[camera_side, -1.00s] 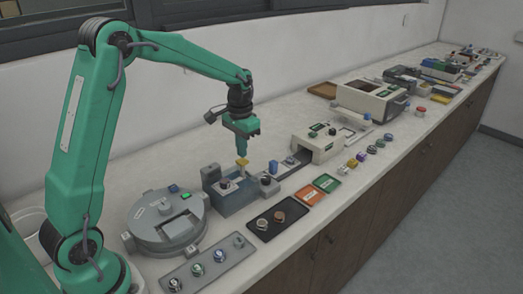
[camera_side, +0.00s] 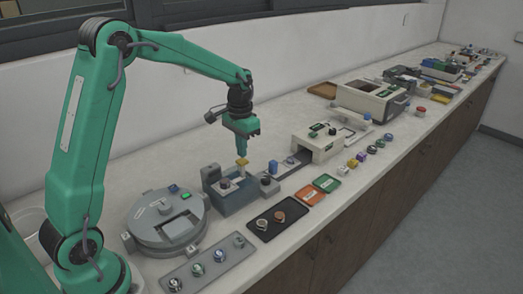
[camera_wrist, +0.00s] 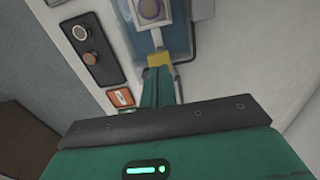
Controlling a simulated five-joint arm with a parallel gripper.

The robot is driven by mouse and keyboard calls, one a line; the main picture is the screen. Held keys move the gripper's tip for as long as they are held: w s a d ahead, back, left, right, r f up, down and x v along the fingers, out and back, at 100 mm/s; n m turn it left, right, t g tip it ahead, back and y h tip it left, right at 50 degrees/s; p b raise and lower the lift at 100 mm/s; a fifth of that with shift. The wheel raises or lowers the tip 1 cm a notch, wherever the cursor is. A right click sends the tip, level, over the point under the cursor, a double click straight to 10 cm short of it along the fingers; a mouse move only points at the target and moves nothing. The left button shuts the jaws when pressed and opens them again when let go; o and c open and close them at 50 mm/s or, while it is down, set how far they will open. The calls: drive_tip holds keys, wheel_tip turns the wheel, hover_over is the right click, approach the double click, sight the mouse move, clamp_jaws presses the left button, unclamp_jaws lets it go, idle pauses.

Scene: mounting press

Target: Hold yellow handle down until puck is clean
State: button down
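The yellow handle (camera_side: 242,162) stands at the back of the small blue-grey machine (camera_side: 237,199) on the counter. My gripper (camera_side: 240,153) points down just above the handle, its fingers close together with nothing seen between them. In the wrist view the fingertips (camera_wrist: 161,73) overlap the near edge of the yellow handle (camera_wrist: 160,60); whether they touch it I cannot tell. A round puck with a purple-brown face (camera_wrist: 150,9) sits in the machine at the top edge of the wrist view, partly cut off. How clean it is I cannot tell.
A round grey machine (camera_side: 147,237) stands to the left. A black tray with two round pieces (camera_side: 265,236) lies in front, with orange (camera_side: 306,195) and green (camera_side: 326,183) cards beside it. A cream machine (camera_side: 314,146) stands to the right.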

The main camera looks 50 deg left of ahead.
sight(242, 161)
drive_tip(key=shift+f, duration=2.75)
drive_tip(key=shift+r, duration=0.15)
idle(3.8)
drive_tip(key=shift+r, duration=2.6)
